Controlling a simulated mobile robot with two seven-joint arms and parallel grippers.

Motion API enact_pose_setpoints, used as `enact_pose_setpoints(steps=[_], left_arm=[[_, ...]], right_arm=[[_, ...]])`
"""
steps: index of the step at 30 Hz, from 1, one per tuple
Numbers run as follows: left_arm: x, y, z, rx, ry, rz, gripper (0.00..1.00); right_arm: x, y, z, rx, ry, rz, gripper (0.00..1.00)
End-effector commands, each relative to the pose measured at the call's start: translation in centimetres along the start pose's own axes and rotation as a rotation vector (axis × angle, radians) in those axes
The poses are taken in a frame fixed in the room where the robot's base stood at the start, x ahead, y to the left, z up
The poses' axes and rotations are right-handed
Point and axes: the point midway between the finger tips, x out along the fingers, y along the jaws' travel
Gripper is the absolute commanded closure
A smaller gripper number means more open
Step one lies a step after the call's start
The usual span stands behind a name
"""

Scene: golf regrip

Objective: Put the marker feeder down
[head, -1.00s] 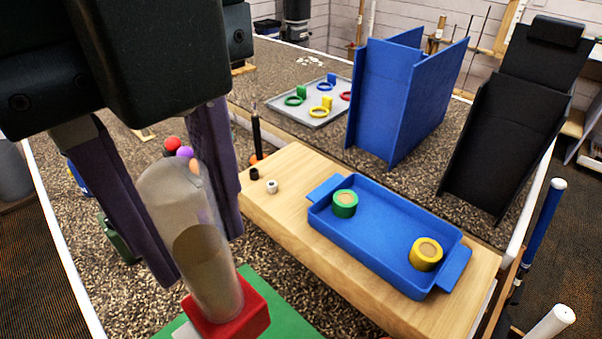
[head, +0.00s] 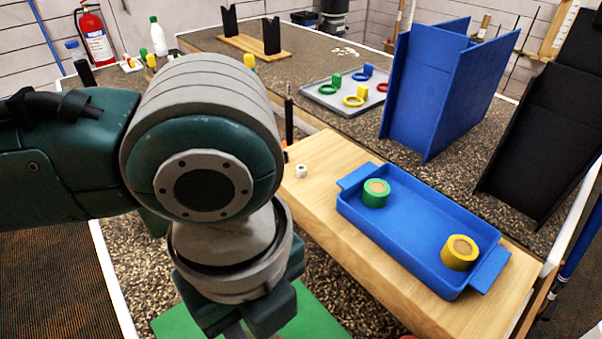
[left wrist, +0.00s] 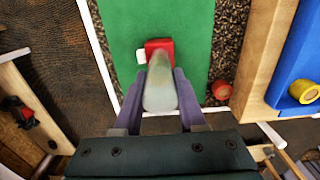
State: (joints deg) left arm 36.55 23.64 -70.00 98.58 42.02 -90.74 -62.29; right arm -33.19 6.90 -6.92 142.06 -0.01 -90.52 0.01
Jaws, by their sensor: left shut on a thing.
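The marker feeder (left wrist: 160,88), a clear tube on a red square base, shows in the left wrist view over the green mat (left wrist: 122,35). My left gripper (left wrist: 160,76) has its purple fingers on both sides of the tube and is shut on it. Whether the red base touches the mat cannot be told. In the head view my left arm covers the feeder and the fingertips; the green mat (head: 310,318) shows below. My right gripper is not in view.
A wooden block (head: 322,212) carries a blue tray (head: 410,232) with a green ring (head: 375,193) and a yellow ring (head: 460,252). A small white piece (left wrist: 141,57) sits beside the red base. A red round piece (left wrist: 221,90) lies right of the mat.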

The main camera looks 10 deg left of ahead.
Motion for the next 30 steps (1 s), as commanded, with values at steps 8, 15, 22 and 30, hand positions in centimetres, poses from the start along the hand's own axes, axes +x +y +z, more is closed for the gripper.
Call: enact_pose_setpoints(steps=[8, 15, 22, 30], left_arm=[[1.14, -0.03, -0.02, 0.002, 0.000, -0.002, 1.00], [1.48, 0.00, -0.01, 0.001, 0.000, 0.000, 0.58], [1.43, 0.00, -0.01, 0.001, 0.000, -0.001, 0.32], [1.30, -0.02, 0.00, 0.001, 0.000, -0.001, 0.30]], right_arm=[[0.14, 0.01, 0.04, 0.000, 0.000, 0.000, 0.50], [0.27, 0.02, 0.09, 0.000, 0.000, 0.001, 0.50], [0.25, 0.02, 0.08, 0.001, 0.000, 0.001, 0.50], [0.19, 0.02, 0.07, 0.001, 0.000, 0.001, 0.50]])
